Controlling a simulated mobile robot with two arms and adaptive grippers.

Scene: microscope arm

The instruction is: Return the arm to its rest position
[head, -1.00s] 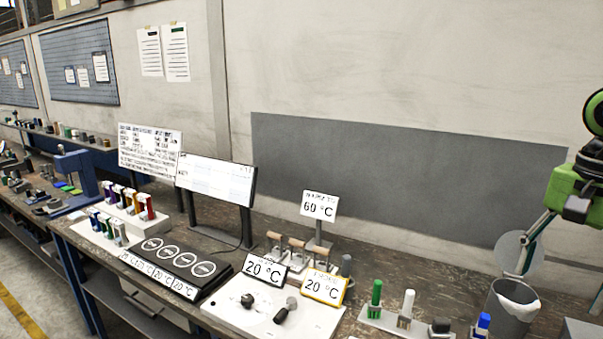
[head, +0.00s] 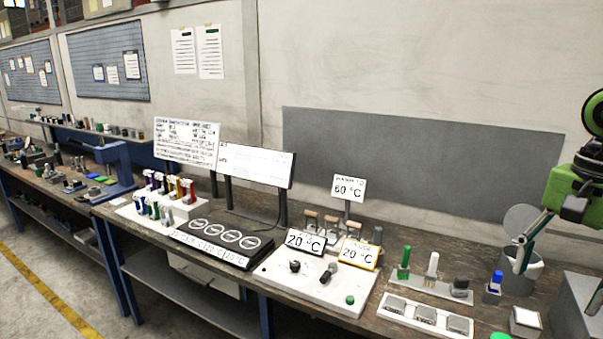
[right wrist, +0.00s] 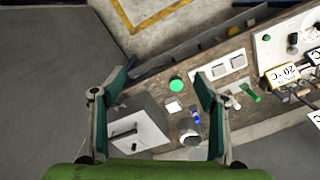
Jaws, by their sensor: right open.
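My right arm enters the head view at the right edge, with a green and black wrist. Its right gripper (head: 528,250) points down over the right end of the bench, in front of a grey bin (head: 532,268). In the right wrist view the right gripper (right wrist: 160,85) is open and empty, its two dark green-edged fingers wide apart. Between and below them lie the bench top, a green round thing (right wrist: 176,84) and a white square (right wrist: 174,106). My left gripper is not in view. I cannot pick out a microscope arm for certain.
A grey box (head: 578,314) stands at the bench's right end. A blue stand (head: 120,165) is farther left. Open floor (right wrist: 45,75) lies beside the bench.

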